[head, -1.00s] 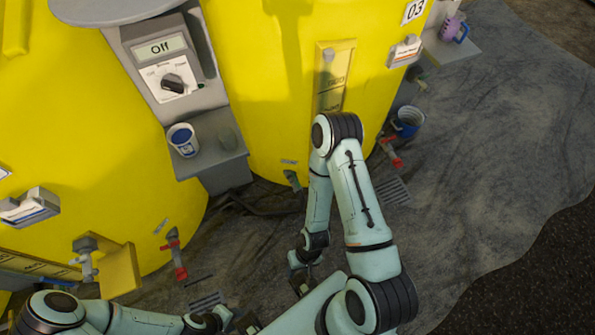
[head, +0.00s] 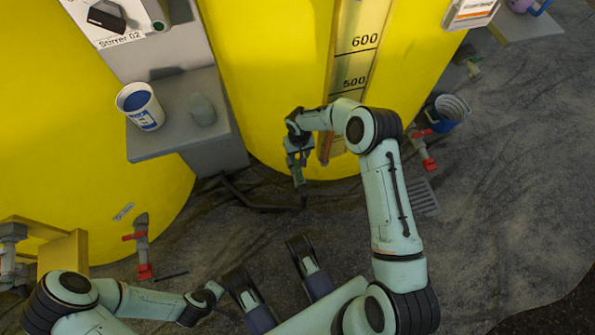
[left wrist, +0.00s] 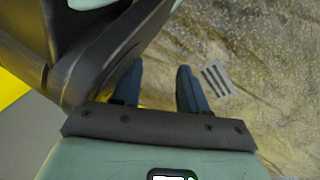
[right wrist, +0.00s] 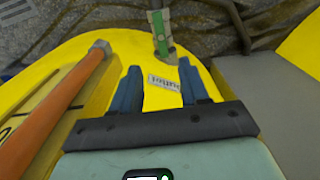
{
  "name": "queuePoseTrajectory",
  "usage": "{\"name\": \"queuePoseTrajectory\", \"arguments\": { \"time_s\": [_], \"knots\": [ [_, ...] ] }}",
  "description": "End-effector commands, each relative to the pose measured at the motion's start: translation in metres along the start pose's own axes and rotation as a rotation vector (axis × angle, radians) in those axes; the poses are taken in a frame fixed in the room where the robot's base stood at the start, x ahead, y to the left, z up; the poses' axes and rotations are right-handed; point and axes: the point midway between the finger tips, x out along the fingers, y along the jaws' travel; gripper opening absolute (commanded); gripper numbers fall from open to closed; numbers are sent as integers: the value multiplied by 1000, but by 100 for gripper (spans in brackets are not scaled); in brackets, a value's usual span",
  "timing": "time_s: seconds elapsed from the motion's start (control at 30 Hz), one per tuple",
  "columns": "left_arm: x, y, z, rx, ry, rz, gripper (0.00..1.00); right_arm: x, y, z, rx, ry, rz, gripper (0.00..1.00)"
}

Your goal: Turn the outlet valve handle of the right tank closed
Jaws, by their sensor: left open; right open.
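The right tank (head: 285,70) is the yellow one with the level scale. Its outlet valve (right wrist: 161,32), grey with a green handle, shows beyond my right fingertips in the right wrist view. The green handle appears in line with the valve body. A small outlet label (right wrist: 164,83) on the tank shows between the fingers. In the head view the valve (head: 299,176) is just below my right gripper (head: 298,150). The right gripper (right wrist: 159,68) is open and empty, apart from the handle.
An orange-brown gauge part (right wrist: 65,100) runs close left of my right gripper. A grey shelf (head: 175,140) holds a white cup (head: 140,106). Red-handled valves stand right (head: 426,150) and left (head: 141,248). A bucket (head: 445,112) stands at right.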

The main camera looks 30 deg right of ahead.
Motion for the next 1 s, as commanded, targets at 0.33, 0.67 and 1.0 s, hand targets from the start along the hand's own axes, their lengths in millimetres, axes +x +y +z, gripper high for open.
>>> {"name": "queuePoseTrajectory", "arguments": {
  "time_s": [0.33,0.67,1.0],
  "knots": [
    [14,-16,19,-19,-66,-30,43,43,-1,1,0,-4,-2,45],
    [31,-43,55,-55,-186,-82,43,109,-1,1,1,-2,-3,45],
    [34,-53,70,-71,-238,-104,43,133,-1,0,0,0,-2,45]
  ]
}}
